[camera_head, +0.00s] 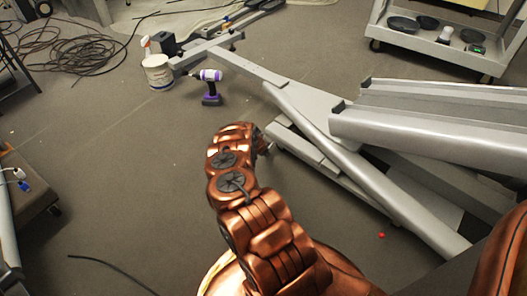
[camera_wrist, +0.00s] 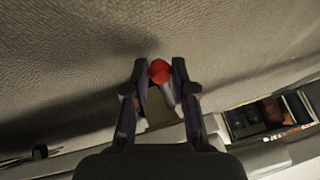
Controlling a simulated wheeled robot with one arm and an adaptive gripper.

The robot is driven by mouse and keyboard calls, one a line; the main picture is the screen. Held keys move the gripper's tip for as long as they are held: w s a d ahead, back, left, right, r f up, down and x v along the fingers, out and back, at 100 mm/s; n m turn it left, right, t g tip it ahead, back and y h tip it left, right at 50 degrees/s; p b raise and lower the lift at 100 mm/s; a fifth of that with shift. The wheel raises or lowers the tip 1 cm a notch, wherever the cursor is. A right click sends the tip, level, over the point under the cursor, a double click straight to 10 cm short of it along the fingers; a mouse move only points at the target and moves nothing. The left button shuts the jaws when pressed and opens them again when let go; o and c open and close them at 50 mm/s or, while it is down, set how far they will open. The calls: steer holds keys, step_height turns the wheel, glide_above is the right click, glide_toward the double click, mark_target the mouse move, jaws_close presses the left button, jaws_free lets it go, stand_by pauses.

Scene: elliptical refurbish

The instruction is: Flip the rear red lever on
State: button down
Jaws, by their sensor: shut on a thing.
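The red lever's round knob (camera_wrist: 159,71) shows in the wrist view, between the fingertips of my gripper (camera_wrist: 160,80). My gripper is shut on this lever, with a dark finger on each side of it. A short pale stem shows below the knob. In the head view my arm reaches up to the grey elliptical frame (camera_head: 300,110), and its wrist end is beside the frame's lower left part. The gripped lever is hidden there. A small red knob (camera_head: 381,236) shows at the lower right, apart from my arm.
A purple and white drill (camera_head: 211,88) and a white bucket (camera_head: 158,72) stand on the floor beyond the frame. A grey cart (camera_head: 440,45) with dark bowls is at the upper right. Cables (camera_head: 75,50) lie at the upper left. The floor left of my arm is mostly clear.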

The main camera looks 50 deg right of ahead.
steer(key=shift+w+r, duration=0.1)
steer(key=shift+w, duration=0.15)
steer(key=c, duration=1.2)
jaws_free()
steer(key=shift+o, duration=1.2)
steer(key=shift+s, duration=0.15)
steer(key=v, duration=1.1)
steer(key=shift+a+r, duration=0.3)
steer(key=shift+s, duration=0.15)
